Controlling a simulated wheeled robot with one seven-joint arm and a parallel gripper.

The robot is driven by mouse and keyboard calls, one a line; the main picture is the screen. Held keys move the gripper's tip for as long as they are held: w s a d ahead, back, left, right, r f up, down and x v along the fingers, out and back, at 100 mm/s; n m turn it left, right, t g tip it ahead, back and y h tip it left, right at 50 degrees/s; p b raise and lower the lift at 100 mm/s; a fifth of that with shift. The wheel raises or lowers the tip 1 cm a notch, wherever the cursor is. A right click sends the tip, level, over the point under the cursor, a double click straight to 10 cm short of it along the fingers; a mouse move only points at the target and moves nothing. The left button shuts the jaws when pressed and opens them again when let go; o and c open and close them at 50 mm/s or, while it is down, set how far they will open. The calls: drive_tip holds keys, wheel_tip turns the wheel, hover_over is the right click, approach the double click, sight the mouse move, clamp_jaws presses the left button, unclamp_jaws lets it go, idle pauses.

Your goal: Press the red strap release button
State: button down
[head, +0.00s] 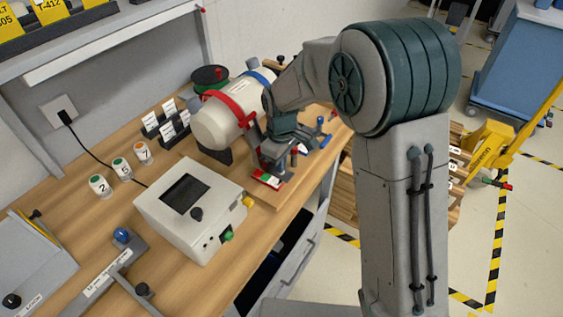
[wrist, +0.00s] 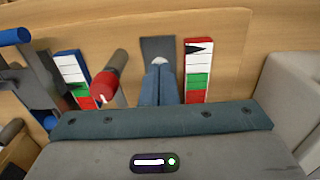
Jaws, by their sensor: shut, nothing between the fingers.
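A white cylinder (head: 219,124) lies on a dark cradle, with a red strap (head: 237,112) and a blue strap (head: 262,77) around it. My gripper (wrist: 159,66) is shut and empty, its fingers over a dark grey plate (wrist: 158,47) on the wooden bench in the wrist view. A red-tipped lever (wrist: 106,84) stands just left of the fingers, apart from them. Gauge strips in red, green and white flank them, one at right (wrist: 198,70) and one at left (wrist: 73,75). I cannot make out the red strap release button; the fingers may hide it.
A blue-handled lever (wrist: 14,37) stands at the wrist view's left. In the head view, a white box with a screen (head: 192,212) stands nearer on the bench, with several numbered cups (head: 122,168) and a green spool (head: 209,75) behind. Bench space right of the cups is partly clear.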

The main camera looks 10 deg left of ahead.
drive_tip(key=shift+s+d+f, duration=0.15)
drive_tip(key=shift+s+f, duration=0.15)
drive_tip(key=shift+f, duration=0.35)
drive_tip(key=shift+r, duration=0.1)
wheel_tip(320, 180, up, 15)
drive_tip(key=p, duration=0.1)
drive_tip(key=shift+w+p, duration=0.3)
drive_tip(key=s+d+r+m+t, duration=0.1)
drive_tip(key=s+d+r+m, duration=0.15)
drive_tip(key=s+d, duration=0.35)
drive_tip(key=s+d+r+m+t, duration=0.1)
drive_tip(key=s+d+m, duration=0.25)
drive_tip(key=d, duration=0.45)
drive_tip(key=s+d+f+m+t, duration=0.1)
drive_tip(key=s+d+f+m, duration=0.1)
drive_tip(key=s+d+m, duration=0.4)
drive_tip(key=s+d, duration=0.1)
drive_tip(key=s, duration=0.3)
drive_tip(key=shift+m, duration=0.3)
